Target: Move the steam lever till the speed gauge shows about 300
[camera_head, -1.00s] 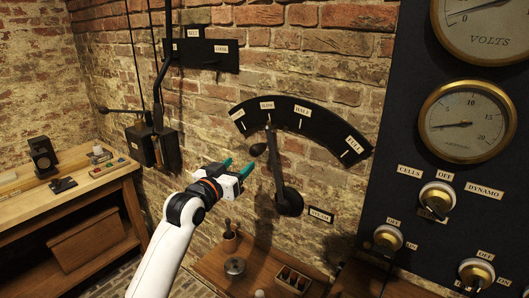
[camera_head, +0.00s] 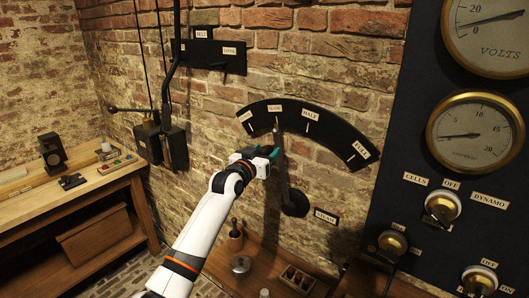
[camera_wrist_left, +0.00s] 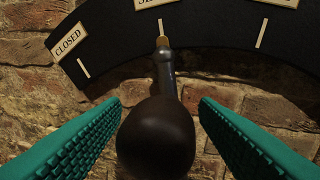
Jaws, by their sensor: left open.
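The steam lever (camera_head: 284,180) is a dark arm pivoting on the brick wall below a black arc plate (camera_head: 340,138) marked CLOSED, SLOW, HALF and FULL. Its tip points at the SLOW mark. My left gripper (camera_head: 268,156) is at the lever's knob. In the left wrist view the round dark knob (camera_wrist_left: 157,138) sits between the open green fingers of my left gripper (camera_wrist_left: 160,125), with gaps visible on both sides. No gauge marked as speed is visible. My right gripper is not in view.
A dark panel at the right carries a VOLTS gauge (camera_head: 490,30), a second round gauge (camera_head: 475,132) and several knobs. A wooden bench (camera_head: 105,180) stands at the left. A low wooden table (camera_head: 262,262) with a small box (camera_head: 297,280) is below the lever.

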